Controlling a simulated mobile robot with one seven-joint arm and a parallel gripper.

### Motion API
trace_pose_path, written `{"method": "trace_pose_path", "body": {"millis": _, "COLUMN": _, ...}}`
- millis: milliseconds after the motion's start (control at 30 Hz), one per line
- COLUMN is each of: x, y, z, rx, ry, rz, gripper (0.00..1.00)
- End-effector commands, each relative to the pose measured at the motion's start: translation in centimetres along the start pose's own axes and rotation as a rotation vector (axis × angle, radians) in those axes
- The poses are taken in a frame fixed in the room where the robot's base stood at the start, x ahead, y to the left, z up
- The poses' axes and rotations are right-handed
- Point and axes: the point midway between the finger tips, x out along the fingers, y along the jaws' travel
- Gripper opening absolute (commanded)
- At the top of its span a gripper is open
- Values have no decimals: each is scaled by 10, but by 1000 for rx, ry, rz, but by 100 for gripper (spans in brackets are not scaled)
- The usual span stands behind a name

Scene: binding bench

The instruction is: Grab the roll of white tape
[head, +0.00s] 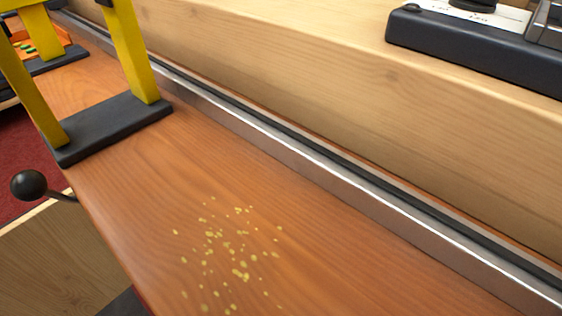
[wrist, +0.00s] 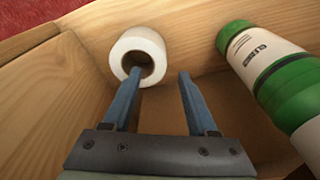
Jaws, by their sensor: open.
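The roll of white tape (wrist: 143,46) lies inside a wooden box-like space in the wrist view, its round hole facing my gripper. My gripper (wrist: 158,75) is open, with two blue fingers pointing toward the roll. The left fingertip is near the roll's lower edge in the picture, and the right fingertip is to its right. Nothing is between the fingers. I cannot tell whether a finger touches the roll. The head view shows neither the roll nor my gripper.
A green and white bottle (wrist: 283,83) lies to the right of my gripper. Wooden walls (wrist: 40,75) surround the space. In the head view, a yellow frame on a dark base (head: 110,128) stands on the bench (head: 330,265), which has yellow specks. A metal rail (head: 330,170) runs along it.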

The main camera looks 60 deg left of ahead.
Motion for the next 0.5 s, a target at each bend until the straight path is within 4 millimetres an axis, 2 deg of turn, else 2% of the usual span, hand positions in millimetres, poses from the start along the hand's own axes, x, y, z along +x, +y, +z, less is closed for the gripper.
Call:
{"method": "trace_pose_path", "body": {"millis": 33, "x": 10, "y": 0, "z": 2, "rx": 0, "ry": 0, "rz": 1, "gripper": 58}}
{"method": "trace_pose_path", "body": {"millis": 300, "x": 44, "y": 1, "z": 4, "rx": 1, "ry": 1, "rz": -1, "gripper": 58}}
{"method": "trace_pose_path", "body": {"millis": 500, "x": 46, "y": 1, "z": 3, "rx": 0, "ry": 0, "rz": -1, "gripper": 58}}
